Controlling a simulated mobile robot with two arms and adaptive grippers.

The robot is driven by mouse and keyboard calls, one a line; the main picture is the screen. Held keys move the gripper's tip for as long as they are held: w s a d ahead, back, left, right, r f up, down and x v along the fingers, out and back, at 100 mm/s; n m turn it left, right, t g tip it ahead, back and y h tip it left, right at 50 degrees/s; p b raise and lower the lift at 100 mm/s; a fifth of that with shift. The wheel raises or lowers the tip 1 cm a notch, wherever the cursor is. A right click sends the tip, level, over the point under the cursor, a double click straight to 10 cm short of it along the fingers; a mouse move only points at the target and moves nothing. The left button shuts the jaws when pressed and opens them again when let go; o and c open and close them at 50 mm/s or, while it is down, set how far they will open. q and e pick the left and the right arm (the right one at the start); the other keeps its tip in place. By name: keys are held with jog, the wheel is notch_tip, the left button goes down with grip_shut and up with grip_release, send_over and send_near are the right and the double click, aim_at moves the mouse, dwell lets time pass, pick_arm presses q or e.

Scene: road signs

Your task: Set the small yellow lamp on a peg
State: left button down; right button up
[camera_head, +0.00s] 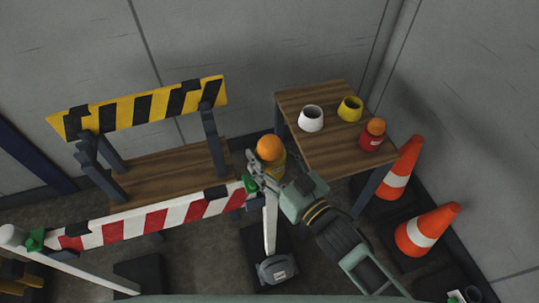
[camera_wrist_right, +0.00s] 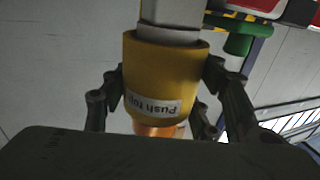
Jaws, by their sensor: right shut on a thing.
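The small yellow lamp (camera_head: 278,167) has an orange dome and is in my right gripper (camera_head: 268,172). In the right wrist view the lamp (camera_wrist_right: 163,75) appears upside down, with its "Push top" label facing me and the orange dome low in the picture. The gripper's fingers (camera_wrist_right: 165,88) are shut on its yellow body from both sides. A pale post (camera_head: 270,222) stands below the lamp in the head view. In the wrist view the grey-white post end (camera_wrist_right: 170,30) meets the lamp's open end; how deep it sits inside is hidden. My left gripper is not in view.
A small wooden table (camera_head: 328,150) holds a white cup-like base (camera_head: 311,118), a yellow one (camera_head: 350,108) and a red lamp (camera_head: 371,136). Orange cones (camera_head: 425,232) stand at right. A red-white barrier (camera_head: 150,219) with green clips (camera_head: 250,184) lies left of the post, a yellow-black board (camera_head: 150,107) behind.

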jog(key=shift+f, duration=0.15)
dwell(0.4)
jog(key=o, duration=1.5)
jog(key=shift+f, duration=0.1)
jog(key=shift+c, duration=0.2)
jog(key=v, duration=1.2)
jog(key=s+d+f+m+g+h, duration=0.1)
jog(key=d+f+g+h, duration=0.2)
jog(key=f, duration=0.8)
jog(key=s+d+f+m+g+h, duration=0.15)
jog(key=d+f, duration=0.35)
jog(key=f, duration=0.6)
jog(key=s+d+f+g+h, duration=0.1)
jog(key=d+f+h, duration=0.3)
jog(key=f, duration=0.8)
jog(key=s+d+f+m+g+h, duration=0.1)
jog(key=s+f+g, duration=0.3)
jog(key=s+f, duration=0.5)
jog(key=s+d+f+m+g+h, duration=0.1)
jog(key=s+d+f+g, duration=0.2)
jog(key=s+f, duration=0.7)
jog(key=s+g+p, duration=0.1)
jog(key=s, duration=0.6)
jog(key=shift+d, duration=0.4)
